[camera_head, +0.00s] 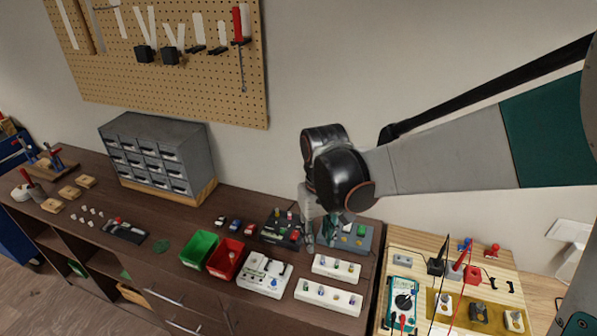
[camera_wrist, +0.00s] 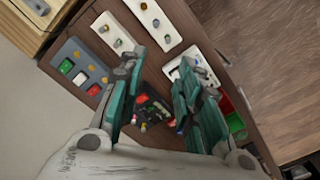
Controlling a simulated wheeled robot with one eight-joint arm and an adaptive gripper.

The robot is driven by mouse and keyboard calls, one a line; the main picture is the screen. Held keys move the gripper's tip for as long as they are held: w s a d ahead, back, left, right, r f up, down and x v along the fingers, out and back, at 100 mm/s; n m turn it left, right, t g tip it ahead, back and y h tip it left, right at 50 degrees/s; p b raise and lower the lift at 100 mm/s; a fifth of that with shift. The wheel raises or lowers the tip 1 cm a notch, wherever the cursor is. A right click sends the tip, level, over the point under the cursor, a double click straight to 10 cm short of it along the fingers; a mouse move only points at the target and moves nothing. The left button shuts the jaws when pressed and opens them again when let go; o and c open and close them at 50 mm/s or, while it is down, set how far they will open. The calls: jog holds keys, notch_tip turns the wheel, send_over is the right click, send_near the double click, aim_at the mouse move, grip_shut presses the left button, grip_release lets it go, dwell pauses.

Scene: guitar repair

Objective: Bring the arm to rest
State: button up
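My gripper (camera_head: 318,232) hangs below my bent arm over the right part of the dark workbench (camera_head: 235,312). In the head view it covers part of a black box (camera_head: 278,230) and a blue-grey panel (camera_head: 358,240). In the wrist view my gripper (camera_wrist: 158,68) has its two teal fingers apart, with nothing held between them. The black box (camera_wrist: 152,108) shows in the gap, further down on the bench. How high the fingertips are above the bench is hard to tell.
Green (camera_head: 199,249) and red (camera_head: 226,259) bins, a white box (camera_head: 264,274) and two white strips (camera_head: 328,296) crowd the bench near my gripper. A grey drawer cabinet (camera_head: 158,155) stands at the back left. A wooden table (camera_head: 420,243) with probes and wires stands right.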

jog(key=shift+d, duration=0.1)
jog(key=d+r+m+t+b, duration=0.1)
jog(key=d+m+t+b, duration=0.1)
jog(key=d, duration=0.6)
jog(key=s+d+m+t+b, duration=0.1)
jog(key=s+d+t+b, duration=0.1)
jog(key=s, duration=0.4)
jog(key=s+d+t+b, duration=0.3)
jog(key=s+d+b, duration=0.1)
jog(key=s+b, duration=0.2)
jog(key=shift+s+f+m, duration=0.15)
jog(key=shift+s+m, duration=0.25)
jog(key=shift+s, duration=0.1)
jog(key=shift+d, duration=0.1)
dwell(1.7)
